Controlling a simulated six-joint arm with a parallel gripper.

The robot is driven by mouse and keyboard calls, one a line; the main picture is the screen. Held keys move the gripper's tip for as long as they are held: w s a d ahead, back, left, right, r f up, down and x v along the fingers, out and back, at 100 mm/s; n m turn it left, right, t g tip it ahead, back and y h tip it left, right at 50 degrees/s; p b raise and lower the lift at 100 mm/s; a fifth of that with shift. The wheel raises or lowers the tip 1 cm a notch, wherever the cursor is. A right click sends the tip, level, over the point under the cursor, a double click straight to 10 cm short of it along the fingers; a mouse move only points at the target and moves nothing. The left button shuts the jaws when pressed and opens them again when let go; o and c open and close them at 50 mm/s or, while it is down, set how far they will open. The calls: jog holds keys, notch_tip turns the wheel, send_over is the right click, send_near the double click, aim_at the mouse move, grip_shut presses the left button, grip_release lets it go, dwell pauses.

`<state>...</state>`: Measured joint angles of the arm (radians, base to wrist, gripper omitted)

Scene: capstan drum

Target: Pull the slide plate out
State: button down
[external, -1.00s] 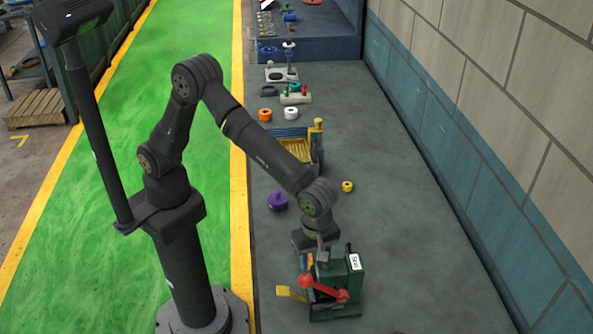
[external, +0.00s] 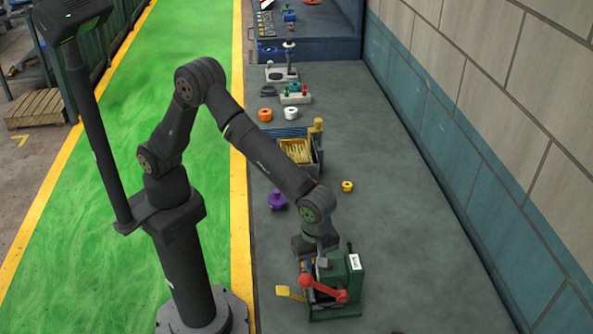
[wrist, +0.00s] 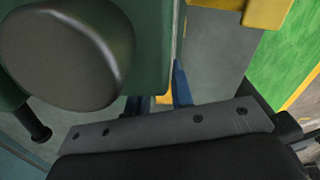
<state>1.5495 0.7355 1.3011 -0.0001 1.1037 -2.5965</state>
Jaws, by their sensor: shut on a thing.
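The green machine housing (external: 347,275) stands on the bench with a white label, a red crank lever (external: 322,289) and a yellow tab (external: 290,293) at its left. My gripper (external: 308,264) is low at its back left side, mostly hidden behind the housing and lever. In the wrist view, my gripper's blue fingers (wrist: 163,97) are close beside the green housing (wrist: 150,45), with a small yellow piece (wrist: 164,99) between them. This appears to be the slide plate, mostly hidden. A large grey round knob (wrist: 65,50) is at the upper left.
A purple spool (external: 277,200) and a yellow ring (external: 347,186) lie behind the machine. A blue bin with a yellow tray (external: 296,150) and orange and white rings stand farther back. The bench right of the machine is clear up to the wall.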

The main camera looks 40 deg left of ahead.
jog(key=w+a, duration=0.6)
jog(key=shift+w+a, duration=0.25)
jog(key=c, duration=1.3)
grip_release()
jog(key=shift+o, duration=0.2)
jog(key=shift+r, duration=0.25)
notch_tip(320, 180, up, 17)
jog(key=shift+f, duration=0.15)
